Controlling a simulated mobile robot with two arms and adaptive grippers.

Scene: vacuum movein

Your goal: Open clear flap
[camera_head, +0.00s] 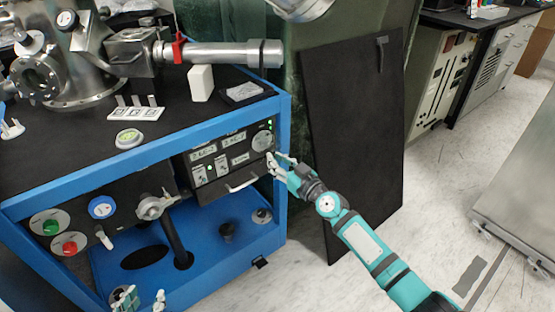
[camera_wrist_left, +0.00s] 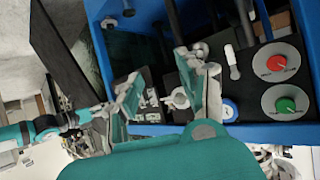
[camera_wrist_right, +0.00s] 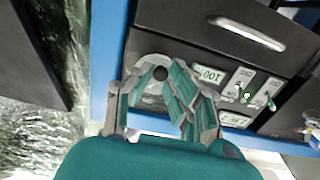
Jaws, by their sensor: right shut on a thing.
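The dark control panel (camera_head: 225,160) sits in the right front of the blue cart. At its upper right is a round pale, see-through-looking piece with a dark centre, which I take as the clear flap (camera_head: 262,139). It also shows in the right wrist view (camera_wrist_right: 150,64). My right gripper (camera_head: 272,160) is at its lower edge, with fingertips (camera_wrist_right: 158,82) on either side of it. The fingertips partly hide the contact. My left gripper (camera_head: 140,298) is open and empty, low in front of the cart; its spread fingers show in the left wrist view (camera_wrist_left: 158,80).
The panel has a handle (camera_head: 243,184) and several small labels and switches. To its left are a green knob (camera_head: 50,225), a red knob (camera_head: 70,244) and a blue dial (camera_head: 102,207). A dark board (camera_head: 355,130) leans right of the cart.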

